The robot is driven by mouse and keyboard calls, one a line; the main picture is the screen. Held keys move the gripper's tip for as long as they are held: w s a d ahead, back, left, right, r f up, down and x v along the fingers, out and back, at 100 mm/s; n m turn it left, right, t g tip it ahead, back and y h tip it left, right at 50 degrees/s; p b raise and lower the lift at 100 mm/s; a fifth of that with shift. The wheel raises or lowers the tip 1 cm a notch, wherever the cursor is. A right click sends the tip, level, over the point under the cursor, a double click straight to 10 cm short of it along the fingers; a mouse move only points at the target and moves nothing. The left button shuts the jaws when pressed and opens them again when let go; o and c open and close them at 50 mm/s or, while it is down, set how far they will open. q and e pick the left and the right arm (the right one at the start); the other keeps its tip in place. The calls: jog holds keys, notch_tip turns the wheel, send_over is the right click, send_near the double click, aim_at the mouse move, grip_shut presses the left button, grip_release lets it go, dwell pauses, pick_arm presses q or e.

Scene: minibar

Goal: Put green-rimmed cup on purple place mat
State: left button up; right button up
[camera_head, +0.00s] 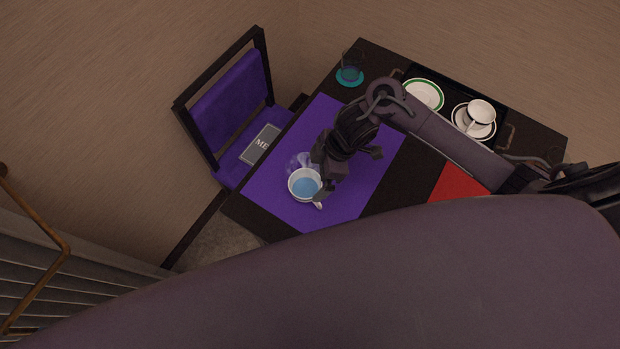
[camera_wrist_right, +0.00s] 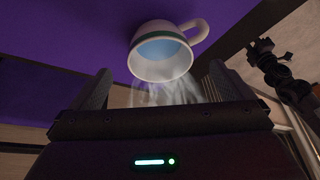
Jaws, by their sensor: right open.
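The green-rimmed cup (camera_head: 305,186) stands upright on the purple place mat (camera_head: 352,200), near its lower left part. It holds light blue liquid and steams. In the right wrist view the cup (camera_wrist_right: 160,62) shows a green band and its handle, beyond the fingertips and against the purple mat. My right gripper (camera_head: 328,176) is over the mat, just right of the cup in the head view. In the wrist view its fingers (camera_wrist_right: 155,88) are spread with nothing between them but steam. My left gripper does not show.
A dark tray (camera_head: 450,84) at the back holds a green-rimmed saucer (camera_head: 424,94) and a white cup (camera_head: 481,112) on a saucer. A glass on a teal coaster (camera_head: 350,77) stands near the far corner. A red mat (camera_head: 458,186) lies right. A purple chair (camera_head: 232,100) stands left.

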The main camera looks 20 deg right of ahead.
jog(key=v, duration=0.5)
jog(key=shift+r, duration=0.35)
